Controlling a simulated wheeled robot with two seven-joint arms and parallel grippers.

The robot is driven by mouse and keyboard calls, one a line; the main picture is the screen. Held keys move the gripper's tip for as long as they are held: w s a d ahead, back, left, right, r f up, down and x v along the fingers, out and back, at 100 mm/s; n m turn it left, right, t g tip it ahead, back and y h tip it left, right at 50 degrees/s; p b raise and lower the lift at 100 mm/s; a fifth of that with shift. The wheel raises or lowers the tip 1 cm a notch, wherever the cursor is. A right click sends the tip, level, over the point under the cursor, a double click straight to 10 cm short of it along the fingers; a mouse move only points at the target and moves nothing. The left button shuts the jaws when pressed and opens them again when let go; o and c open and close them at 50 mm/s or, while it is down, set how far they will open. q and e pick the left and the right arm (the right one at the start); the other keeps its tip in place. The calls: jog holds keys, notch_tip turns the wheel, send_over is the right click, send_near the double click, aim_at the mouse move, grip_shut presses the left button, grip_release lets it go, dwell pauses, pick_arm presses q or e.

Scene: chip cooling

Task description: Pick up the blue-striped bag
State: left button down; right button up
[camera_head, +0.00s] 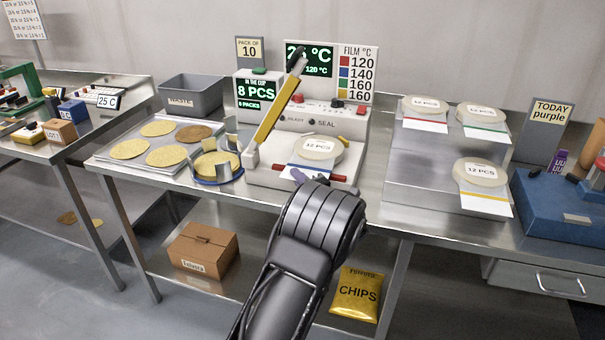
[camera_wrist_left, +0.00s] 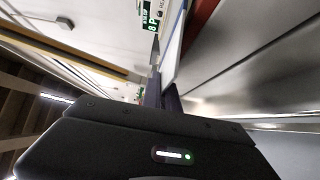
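The blue-striped bag (camera_head: 322,148) is a round, pale bag marked "12 PCS" with a blue stripe along its front edge. It lies on the front of the sealer (camera_head: 260,179) in the head view. My left gripper (camera_head: 301,177) is at the bag's front edge, its purple fingertips partly hidden behind my black wrist. In the left wrist view the fingers (camera_wrist_left: 163,95) point at a thin white and blue edge that reaches their tips. I cannot tell whether they are closed on it. My right gripper is not in view.
The sealer's yellow lever (camera_head: 276,118) is raised left of the bag. A tray of round chips (camera_head: 158,150) and a blue plate stand farther left. A metal stepped rack (camera_head: 415,166) with red-, green- and yellow-striped bags stands right. A blue device (camera_head: 560,205) is at far right.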

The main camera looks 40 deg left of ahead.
pick_arm(q)
notch_tip(320, 180, up, 9)
jog(key=shift+r, duration=0.2)
dwell(0.6)
